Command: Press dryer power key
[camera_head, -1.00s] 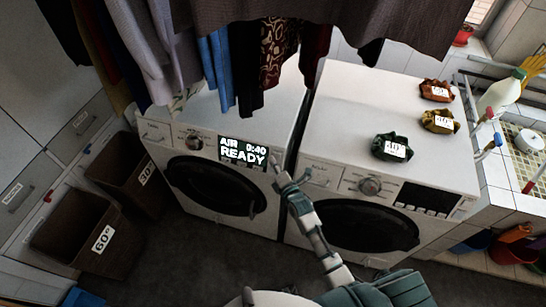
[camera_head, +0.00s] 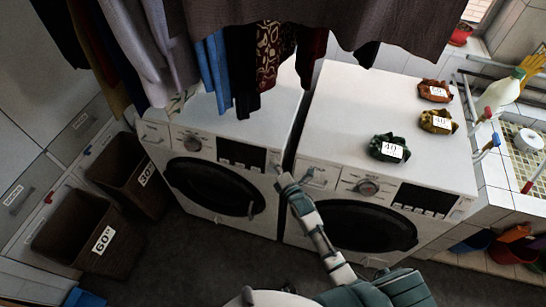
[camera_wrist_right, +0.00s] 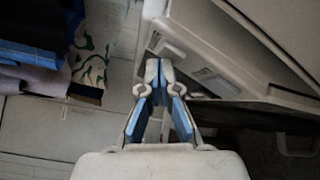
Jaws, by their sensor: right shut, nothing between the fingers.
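The left white machine (camera_head: 180,196), whose panel carries a knob (camera_head: 194,144) and a display (camera_head: 241,155), is likely the dryer. Its display is dark. My right gripper (camera_head: 274,170) is shut and empty, with its tips at the right end of this panel, just right of the display. I cannot tell whether the tips touch the panel, and the power key cannot be made out there. In the right wrist view the closed fingertips (camera_wrist_right: 159,68) point at the machine front. My left gripper is not in view.
Clothes (camera_head: 330,25) hang above both machines. Brown laundry bins (camera_head: 75,232) stand at the left. The grey floor in front is partly clear.

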